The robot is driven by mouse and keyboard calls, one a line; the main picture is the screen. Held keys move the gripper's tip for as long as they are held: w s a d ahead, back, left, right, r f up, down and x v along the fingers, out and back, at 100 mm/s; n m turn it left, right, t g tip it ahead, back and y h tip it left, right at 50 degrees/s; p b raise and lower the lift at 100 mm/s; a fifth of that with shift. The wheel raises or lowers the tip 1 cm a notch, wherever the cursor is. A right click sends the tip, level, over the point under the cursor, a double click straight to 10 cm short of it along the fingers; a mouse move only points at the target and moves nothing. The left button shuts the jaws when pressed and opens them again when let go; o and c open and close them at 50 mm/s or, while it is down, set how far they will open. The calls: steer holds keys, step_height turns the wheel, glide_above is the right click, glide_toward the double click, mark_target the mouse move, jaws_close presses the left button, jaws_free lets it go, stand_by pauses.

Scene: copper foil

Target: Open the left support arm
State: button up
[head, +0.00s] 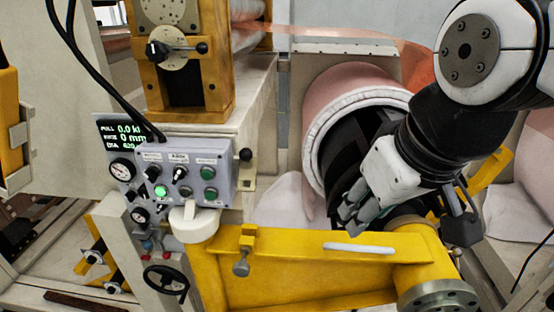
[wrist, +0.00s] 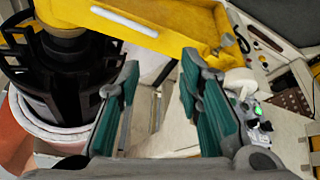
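The yellow support arm (head: 300,282) spans the lower middle of the head view, from a post by the control box to a round flange at the right. A white bar handle (head: 358,248) sits on its upper face. In the wrist view the arm (wrist: 185,22) crosses the top, with its handle (wrist: 124,22) left of centre. My gripper (head: 350,218) is above and behind the arm, close to the handle in the picture. In the wrist view my gripper (wrist: 159,62) is open, with nothing between its green-padded fingers. The handle lies beyond the fingertips, apart from them.
A copper foil roll (head: 345,88) with a black expanding core stands behind the arm; the core (wrist: 70,85) fills the wrist view's left. A grey control box (head: 186,170) with lit green button is left. A handwheel (head: 165,283) sits lower left.

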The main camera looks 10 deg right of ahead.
steer(key=w+d+f+n+g+p, duration=0.1)
steer(key=w+d+f+n+g, duration=0.25)
steer(key=w+n, duration=0.3)
steer(key=w+d+f+n+g, duration=0.3)
steer(key=w+d+n+g, duration=0.15)
steer(key=n, duration=0.25)
steer(key=shift+t+y, duration=0.3)
steer(key=shift+t, duration=0.1)
steer(key=f, duration=0.4)
steer(key=s+f+p, duration=0.1)
steer(key=f, duration=0.3)
steer(key=f+p, duration=0.1)
steer(key=f, duration=0.3)
steer(key=shift+s+a+f, duration=0.2)
steer(key=shift+s, duration=0.15)
jaws_close()
